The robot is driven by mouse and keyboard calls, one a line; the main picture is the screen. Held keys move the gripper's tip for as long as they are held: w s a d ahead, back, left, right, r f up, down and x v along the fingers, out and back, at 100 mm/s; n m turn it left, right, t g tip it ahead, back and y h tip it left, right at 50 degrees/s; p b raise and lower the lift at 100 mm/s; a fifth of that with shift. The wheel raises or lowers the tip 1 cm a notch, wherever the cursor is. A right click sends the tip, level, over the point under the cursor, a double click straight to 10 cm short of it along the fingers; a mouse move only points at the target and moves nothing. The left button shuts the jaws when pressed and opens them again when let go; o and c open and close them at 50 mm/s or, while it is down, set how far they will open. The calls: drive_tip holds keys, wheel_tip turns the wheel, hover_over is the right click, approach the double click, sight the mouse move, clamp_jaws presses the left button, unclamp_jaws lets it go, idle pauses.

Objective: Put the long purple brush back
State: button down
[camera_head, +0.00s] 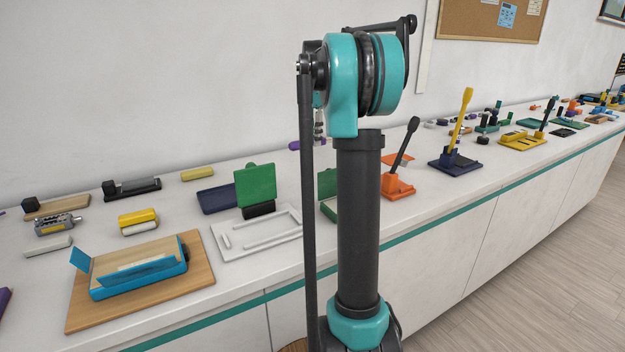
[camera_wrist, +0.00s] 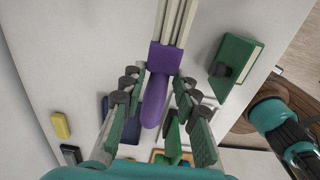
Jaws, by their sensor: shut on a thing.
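The purple brush (camera_wrist: 155,100) is between the fingers of my gripper (camera_wrist: 158,84) in the wrist view. Its rounded handle points down the picture, and a wider purple block joins it to several long, pale strips running off the top edge. My gripper is shut on the brush, though the exact contact is hard to see. In the head view my arm hides most of the gripper. A small purple piece (camera_head: 295,145) shows beside the arm near the wall; I cannot tell whether it is the brush. No empty brush holder can be made out for certain.
The white counter (camera_head: 190,260) runs along the wall. It bears a wooden board (camera_head: 85,315) with a blue tray, a green upright plate (camera_head: 256,185), an orange stand (camera_head: 397,187) with a dark stick, and a navy stand (camera_head: 455,163) with a yellow stick. Clear counter lies between them.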

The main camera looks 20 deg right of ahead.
sight(314, 187)
wheel_tip(314, 187, down, 15)
drive_tip(key=shift+f, duration=0.2)
drive_tip(key=c, duration=1.1)
unclamp_jaws()
drive_tip(key=shift+c, duration=0.2)
drive_tip(key=shift+r, duration=0.15)
drive_tip(key=r, duration=1.2)
drive_tip(key=shift+d, duration=0.2)
drive_tip(key=shift+f, duration=0.1)
